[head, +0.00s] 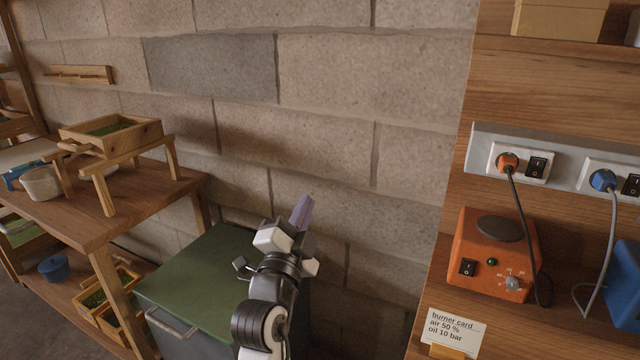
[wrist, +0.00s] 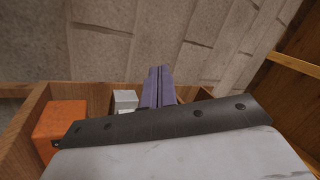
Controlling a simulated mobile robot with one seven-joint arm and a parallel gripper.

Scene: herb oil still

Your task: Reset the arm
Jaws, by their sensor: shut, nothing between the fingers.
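My gripper (head: 301,211) is in the middle of the head view, with its purple fingers pressed together and pointing up. It is empty and stands above the green-topped cabinet (head: 205,268), in front of the block wall. In the wrist view the shut fingers (wrist: 158,86) show at the centre, beyond the dark edge of the hand. Nothing is between them.
A wooden table (head: 75,205) with a small stand and tray (head: 112,134) is at left. At right are an orange burner unit (head: 490,262), a burner card (head: 455,331) and plugged sockets. The wrist view shows an orange box (wrist: 60,124) and white box (wrist: 125,101) in wooden compartments.

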